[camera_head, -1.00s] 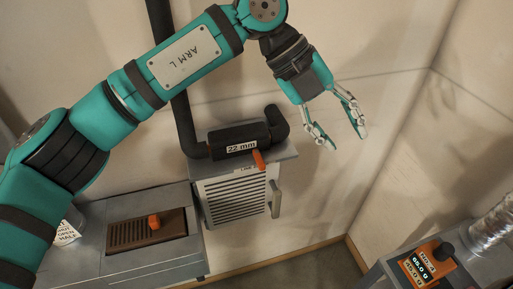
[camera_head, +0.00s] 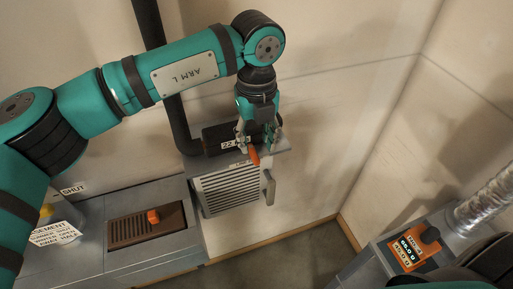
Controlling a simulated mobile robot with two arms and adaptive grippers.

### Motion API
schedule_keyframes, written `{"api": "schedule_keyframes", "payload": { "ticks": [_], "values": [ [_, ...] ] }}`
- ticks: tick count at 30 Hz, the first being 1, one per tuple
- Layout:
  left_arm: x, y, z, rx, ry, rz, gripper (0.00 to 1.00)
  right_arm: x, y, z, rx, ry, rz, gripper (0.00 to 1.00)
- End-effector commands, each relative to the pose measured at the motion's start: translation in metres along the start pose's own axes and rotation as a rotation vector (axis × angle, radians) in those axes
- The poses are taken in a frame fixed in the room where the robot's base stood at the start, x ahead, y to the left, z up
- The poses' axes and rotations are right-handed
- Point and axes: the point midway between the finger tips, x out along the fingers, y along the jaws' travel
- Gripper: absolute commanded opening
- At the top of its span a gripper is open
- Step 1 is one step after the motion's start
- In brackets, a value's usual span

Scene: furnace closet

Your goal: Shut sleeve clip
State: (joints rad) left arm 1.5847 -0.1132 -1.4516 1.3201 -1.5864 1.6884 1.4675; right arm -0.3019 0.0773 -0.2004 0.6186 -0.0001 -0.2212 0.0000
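The black pipe sleeve (camera_head: 214,139) with a "22 mm" label lies on top of the grey louvred box. An orange tab (camera_head: 254,155), which looks like its clip, hangs at the sleeve's front edge. My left gripper (camera_head: 259,145) points down over the right part of the sleeve. Its fingers are apart, one on each side of the orange tab as seen from here. I cannot tell whether they touch the sleeve. My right gripper is not in view.
A louvred box (camera_head: 228,190) with a grey side handle (camera_head: 269,187) stands below the sleeve. A brown grille (camera_head: 146,227) with an orange knob is at left. An orange display unit (camera_head: 409,252) and silver duct (camera_head: 487,212) are at right. The right wall is bare.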

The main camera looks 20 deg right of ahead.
Motion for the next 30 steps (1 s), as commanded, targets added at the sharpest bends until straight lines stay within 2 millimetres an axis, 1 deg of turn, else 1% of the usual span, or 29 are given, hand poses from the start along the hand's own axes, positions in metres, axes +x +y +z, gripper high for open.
{"api": "schedule_keyframes", "payload": {
  "ticks": [1, 6, 9, 14, 21, 23, 30],
  "values": [
    [0.007, 0.001, -0.001, 0.0, 0.004, 0.003, 0.38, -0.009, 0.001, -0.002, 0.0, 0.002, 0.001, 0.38],
    [0.036, 0.0, -0.001, -0.001, 0.003, 0.001, 0.38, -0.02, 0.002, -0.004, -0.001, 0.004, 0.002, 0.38],
    [0.047, 0.0, 0.0, -0.001, 0.002, 0.0, 0.38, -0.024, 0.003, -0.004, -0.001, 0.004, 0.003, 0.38],
    [0.056, 0.0, 0.0, 0.0, -0.001, -0.001, 0.38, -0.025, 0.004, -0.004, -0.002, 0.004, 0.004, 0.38],
    [0.057, 0.0, 0.0, 0.0, -0.001, -0.001, 0.38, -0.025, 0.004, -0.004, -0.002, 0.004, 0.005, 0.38],
    [0.057, 0.0, 0.0, 0.0, -0.001, -0.001, 0.32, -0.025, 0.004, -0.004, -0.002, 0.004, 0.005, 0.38],
    [0.057, 0.0, 0.0, 0.0, -0.001, -0.001, 0.01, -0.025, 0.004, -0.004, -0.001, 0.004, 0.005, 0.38]
  ]
}}
